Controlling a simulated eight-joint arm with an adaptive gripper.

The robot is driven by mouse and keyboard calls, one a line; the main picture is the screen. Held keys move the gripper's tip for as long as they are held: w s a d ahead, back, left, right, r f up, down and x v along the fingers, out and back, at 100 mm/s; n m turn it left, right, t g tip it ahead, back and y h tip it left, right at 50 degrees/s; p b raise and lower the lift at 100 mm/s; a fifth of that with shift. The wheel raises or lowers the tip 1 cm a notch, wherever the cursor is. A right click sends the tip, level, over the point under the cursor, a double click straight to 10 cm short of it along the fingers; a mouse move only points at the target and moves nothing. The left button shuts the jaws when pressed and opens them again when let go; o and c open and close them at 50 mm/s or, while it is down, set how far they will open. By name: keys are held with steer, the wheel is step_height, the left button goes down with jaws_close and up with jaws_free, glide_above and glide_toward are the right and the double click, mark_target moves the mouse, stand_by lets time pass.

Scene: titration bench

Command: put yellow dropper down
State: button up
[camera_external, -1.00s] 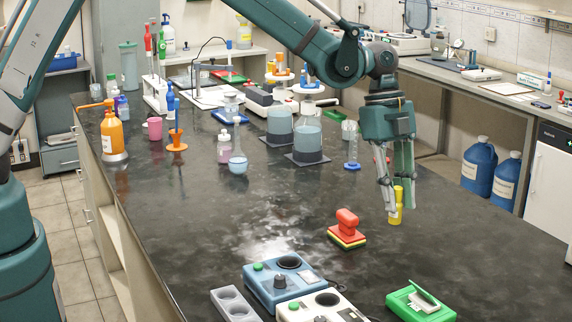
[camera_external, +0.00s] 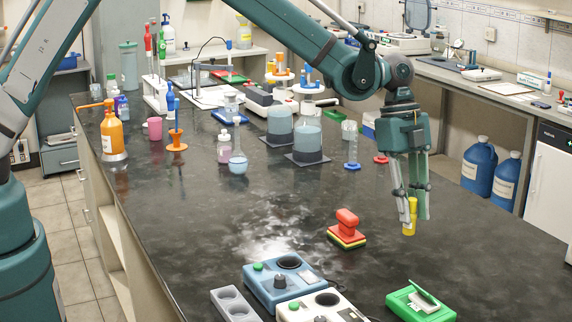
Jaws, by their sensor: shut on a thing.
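The yellow dropper (camera_external: 410,217) is upright at the right side of the dark bench top. My gripper (camera_external: 412,217) is shut on it, with its long fingers pointing down on either side. The lower part of the dropper shows below and between the fingertips. I cannot tell whether its lower end touches the bench (camera_external: 250,215) or hangs just above it.
A red stamp-like block (camera_external: 347,228) sits to the left. A green box (camera_external: 421,301) lies in front. A blue device (camera_external: 285,281) and a white device (camera_external: 322,306) stand at the front. The bench around the dropper is clear.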

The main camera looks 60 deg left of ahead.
steer(key=shift+f, duration=2)
steer(key=shift+f, duration=1.85)
steer(key=shift+f, duration=0.2)
steer(key=o, duration=0.8)
steer(key=shift+r, duration=0.1)
steer(key=v, duration=1.2)
steer(key=shift+r, duration=0.1)
